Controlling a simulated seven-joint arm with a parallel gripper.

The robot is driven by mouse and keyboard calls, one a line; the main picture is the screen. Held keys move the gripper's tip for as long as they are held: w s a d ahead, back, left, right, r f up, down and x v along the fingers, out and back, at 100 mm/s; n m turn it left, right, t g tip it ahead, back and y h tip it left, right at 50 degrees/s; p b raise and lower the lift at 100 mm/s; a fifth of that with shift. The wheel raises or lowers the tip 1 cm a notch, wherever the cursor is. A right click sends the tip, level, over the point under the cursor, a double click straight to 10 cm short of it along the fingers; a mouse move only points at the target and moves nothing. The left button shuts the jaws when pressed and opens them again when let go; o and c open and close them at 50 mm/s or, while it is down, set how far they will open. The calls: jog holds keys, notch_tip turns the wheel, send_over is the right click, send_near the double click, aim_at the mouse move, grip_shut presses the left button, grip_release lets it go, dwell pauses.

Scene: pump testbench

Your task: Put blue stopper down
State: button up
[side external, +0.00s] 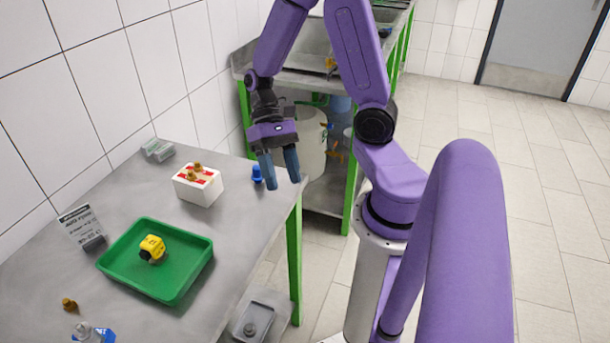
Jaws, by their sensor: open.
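The blue stopper (257,174) stands on the grey metal table (232,222), near the table's far right corner. It looks upright. My gripper (281,184) is open, its two blue fingers pointing down just to the right of the stopper. The fingers look apart from the stopper, with nothing between them. How far they are above or beside the table edge is hard to tell from this one view.
A white and red box (200,191) with brass fittings on top stands left of the stopper. A green tray (178,288) holds a yellow part (152,249). A small sign (82,227) stands near the wall. Bare table lies between tray and stopper.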

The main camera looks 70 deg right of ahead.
jog(key=s+a+r+n+t+h, duration=0.5)
jog(key=s+a+r+n, duration=0.1)
jog(key=n, duration=1.1)
jog(key=shift+s+t, duration=0.3)
jog(key=shift+s, duration=0.45)
jog(key=shift+a, duration=0.1)
